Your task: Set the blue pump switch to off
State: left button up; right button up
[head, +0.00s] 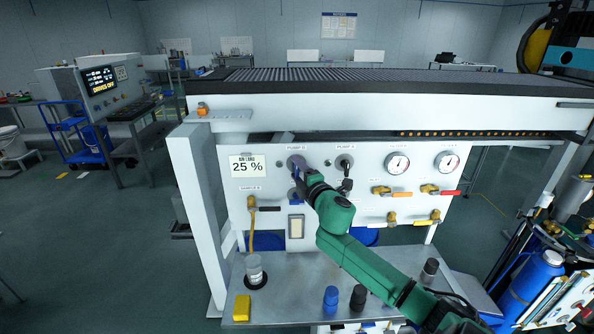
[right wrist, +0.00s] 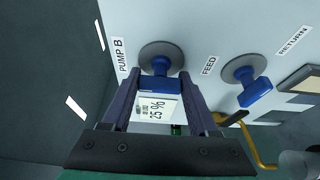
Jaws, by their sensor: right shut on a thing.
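The blue pump switch, on a round grey disc labelled PUMP B, is on the white panel. Its disc shows in the head view (head: 296,161) and its blue handle in the right wrist view (right wrist: 161,84). My right gripper (head: 301,172) reaches the panel from the lower right. In the right wrist view its two fingers (right wrist: 160,80) are on either side of the blue handle, shut on it. The gripper hides part of the switch in the head view. The switch's on and off marks cannot be read. My left gripper is not in view.
A second blue switch (right wrist: 256,92), between the FEED and RETURN labels, sits close beside. A black-handled PUMP A switch (head: 345,164) is to the right. Gauges (head: 398,163) and coloured valve levers (head: 448,192) are farther right. A yellow block (head: 242,308) is on the shelf below.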

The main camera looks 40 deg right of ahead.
jog(key=o, duration=1.4)
jog(key=shift+s+a+f, duration=0.15)
jog(key=shift+s, duration=0.4)
jog(key=b+v, duration=0.2)
jog(key=v, duration=1.1)
jog(key=shift+s+a+b, duration=0.1)
jog(key=shift+s+b, duration=0.05)
jog(key=shift+b, duration=0.25)
